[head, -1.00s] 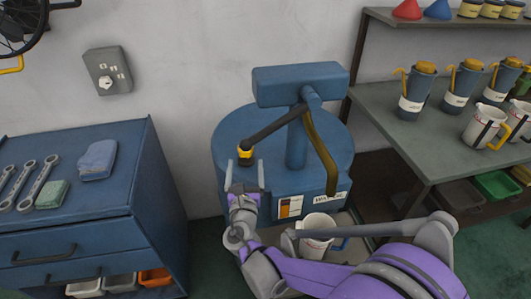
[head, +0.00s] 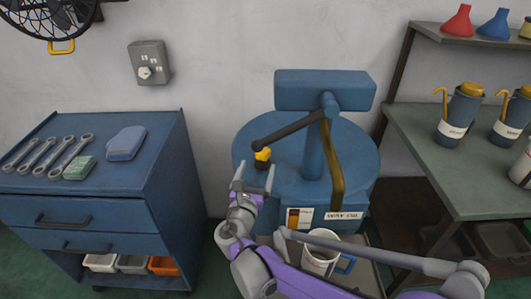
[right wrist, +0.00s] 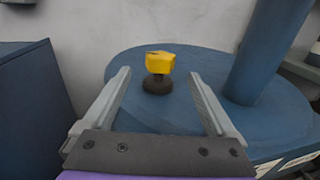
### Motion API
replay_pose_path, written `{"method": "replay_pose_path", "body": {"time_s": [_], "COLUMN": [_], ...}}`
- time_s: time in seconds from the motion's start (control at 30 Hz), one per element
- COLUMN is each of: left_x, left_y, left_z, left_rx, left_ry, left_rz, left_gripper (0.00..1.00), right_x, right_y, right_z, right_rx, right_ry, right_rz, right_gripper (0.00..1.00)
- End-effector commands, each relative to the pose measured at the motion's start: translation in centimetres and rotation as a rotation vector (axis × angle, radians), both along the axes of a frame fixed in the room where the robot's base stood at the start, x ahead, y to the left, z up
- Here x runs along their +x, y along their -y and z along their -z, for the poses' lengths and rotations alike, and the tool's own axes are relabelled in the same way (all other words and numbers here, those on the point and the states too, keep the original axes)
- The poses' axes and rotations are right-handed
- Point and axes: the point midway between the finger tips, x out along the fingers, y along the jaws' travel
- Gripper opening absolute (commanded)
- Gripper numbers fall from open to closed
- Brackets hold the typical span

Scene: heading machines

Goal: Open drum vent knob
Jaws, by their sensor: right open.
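The blue drum (head: 353,165) stands against the wall, with a post and a box-shaped head on top. The yellow vent knob (head: 263,154) sits on a dark round base on the drum's top, at its left. In the right wrist view the knob (right wrist: 160,62) shows upright beyond and between my fingertips. My right gripper (head: 255,178) is open and empty, its two fingers pointing at the knob from the front, apart from it. It also shows in the right wrist view (right wrist: 160,80). My left gripper is not in view.
A dark lever (head: 285,129) reaches over the knob from the post. A white mug (head: 319,258) stands on a tray below the drum's front. A blue tool cabinet (head: 165,180) stands left, and a bench (head: 430,150) with oil jugs stands right.

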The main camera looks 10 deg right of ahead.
Motion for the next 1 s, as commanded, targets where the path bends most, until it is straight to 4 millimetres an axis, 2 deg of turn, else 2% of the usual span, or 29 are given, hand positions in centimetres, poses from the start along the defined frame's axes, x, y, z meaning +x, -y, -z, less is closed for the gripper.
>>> {"method": "replay_pose_path", "body": {"time_s": [0.2,0.4,0.6,0.83,0.87,1.0], "left_x": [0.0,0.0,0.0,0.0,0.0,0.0], "left_y": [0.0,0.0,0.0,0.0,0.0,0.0], "left_z": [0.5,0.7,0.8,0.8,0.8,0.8], "left_rx": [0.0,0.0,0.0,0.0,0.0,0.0], "left_ry": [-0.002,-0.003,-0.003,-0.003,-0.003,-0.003], "left_rz": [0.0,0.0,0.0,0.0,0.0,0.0], "left_gripper": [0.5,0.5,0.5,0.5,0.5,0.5], "right_x": [4.1,6.7,7.7,7.7,7.7,7.7], "right_y": [1.8,2.9,3.3,3.3,3.3,3.3], "right_z": [0.1,0.1,0.0,0.0,0.0,0.0], "right_rx": [-0.001,0.001,0.0,0.0,0.0,0.0], "right_ry": [0.001,0.0,0.001,0.0,0.0,0.0], "right_rz": [0.003,0.001,0.0,-0.001,-0.001,-0.001], "right_gripper": [0.92,0.92,0.92,0.92,0.88,0.63]}}
